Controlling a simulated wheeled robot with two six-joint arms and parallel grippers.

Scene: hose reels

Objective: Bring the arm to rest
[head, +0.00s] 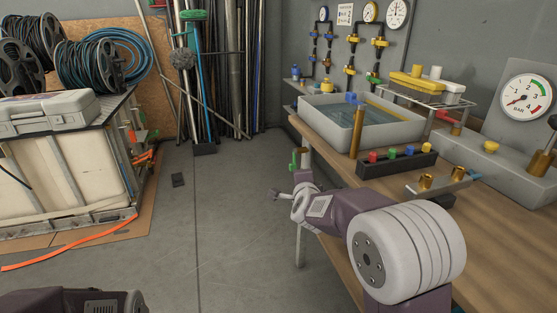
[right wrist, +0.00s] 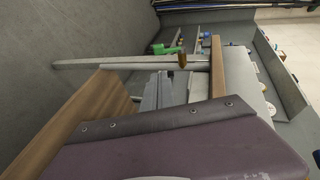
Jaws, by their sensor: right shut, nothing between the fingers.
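My right arm reaches in from the lower right of the head view, over the front of the wooden workbench (head: 480,225). My right gripper (head: 276,195) is small in this view, just off the bench's left edge. It points left over the floor and is shut and empty. A brass fitting with a green handle (head: 297,160) sits just behind it at the bench edge. Whether the two touch is not clear. Part of my left arm shows at the bottom left, but its gripper is out of view.
On the bench are a grey water tub (head: 410,132), a black block with coloured caps (head: 400,158), a metal bracket (head: 440,184) and a pressure gauge (head: 527,99). A caged tank (head: 60,180) stands at left with an orange strap (head: 70,254). The floor between is mostly clear.

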